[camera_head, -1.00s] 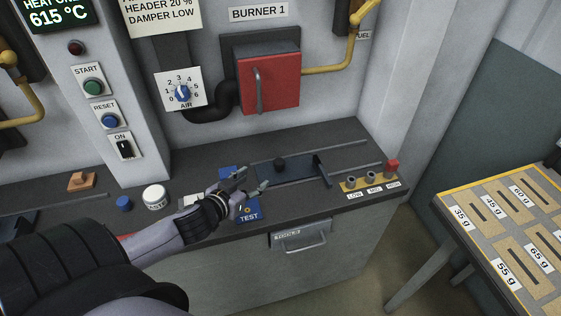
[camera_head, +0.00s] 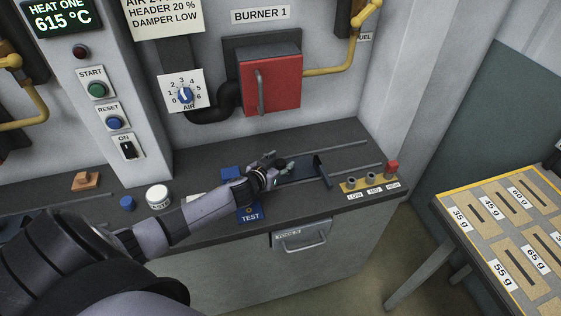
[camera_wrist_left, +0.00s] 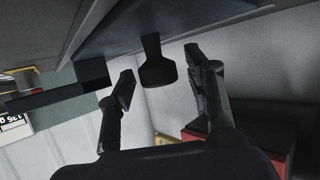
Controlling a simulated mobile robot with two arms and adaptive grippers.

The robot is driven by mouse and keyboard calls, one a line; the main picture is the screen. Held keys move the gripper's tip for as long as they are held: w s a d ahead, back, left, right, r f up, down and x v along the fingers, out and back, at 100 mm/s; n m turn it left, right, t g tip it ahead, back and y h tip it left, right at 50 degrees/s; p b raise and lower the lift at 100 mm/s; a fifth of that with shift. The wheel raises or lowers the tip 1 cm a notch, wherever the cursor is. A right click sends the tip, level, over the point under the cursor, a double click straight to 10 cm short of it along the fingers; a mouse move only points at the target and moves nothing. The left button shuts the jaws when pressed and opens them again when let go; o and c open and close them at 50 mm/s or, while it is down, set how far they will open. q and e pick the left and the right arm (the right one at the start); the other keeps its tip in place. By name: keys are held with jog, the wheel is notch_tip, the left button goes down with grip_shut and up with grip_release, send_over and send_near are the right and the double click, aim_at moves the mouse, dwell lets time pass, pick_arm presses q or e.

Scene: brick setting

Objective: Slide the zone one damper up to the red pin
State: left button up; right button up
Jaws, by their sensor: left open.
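The damper is a dark blue plate (camera_head: 300,169) lying on the counter slide, with an upright fin (camera_head: 322,172) at its right end. Its black knob (camera_wrist_left: 157,68) shows in the left wrist view between my two fingers. My left gripper (camera_head: 279,162) is open at the knob, with one finger on each side and a visible gap on both sides; it also shows in the wrist view (camera_wrist_left: 160,78). The gripper mostly hides the knob in the head view. The red pin (camera_head: 392,167) stands at the HIGH label, right of the fin and well apart from it. My right gripper is out of view.
Grey LOW (camera_head: 351,183) and MID (camera_head: 371,178) pegs stand on a yellow strip before the red pin. A blue TEST plate (camera_head: 249,213) lies below my wrist. The red burner door (camera_head: 275,82) is behind. The rail right of the fin looks clear.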

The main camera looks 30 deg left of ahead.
pick_arm(q)
jog(key=shift+w+f, duration=0.15)
jog(key=shift+w, duration=0.1)
grip_shut()
dwell(0.6)
